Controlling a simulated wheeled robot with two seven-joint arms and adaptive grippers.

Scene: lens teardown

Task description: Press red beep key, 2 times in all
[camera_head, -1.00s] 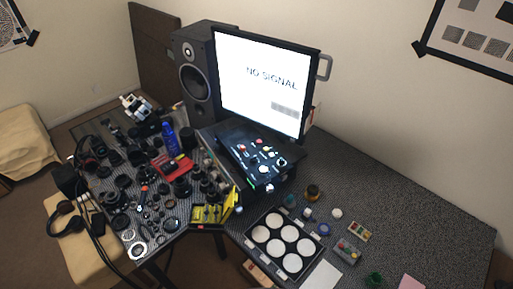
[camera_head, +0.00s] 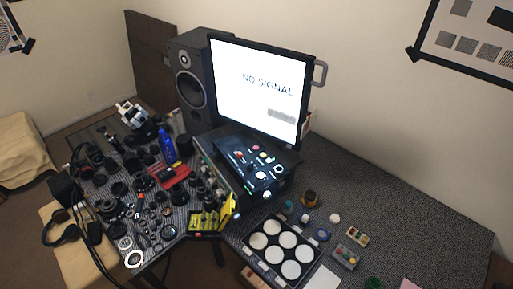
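A small grey box (camera_head: 345,257) with coloured keys on top lies on the right part of the desk, near the front. A smaller pale block (camera_head: 357,235) with coloured spots, red among them, lies just behind it. The keys are too small to tell which one is the red beep key. Neither of my grippers shows in the head view.
A monitor (camera_head: 262,85) reading "NO SIGNAL" stands at the back beside a speaker (camera_head: 188,88). A black tray (camera_head: 248,241) of white discs sits at the front. Lens parts crowd the left table. The desk's right side (camera_head: 430,215) is mostly clear.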

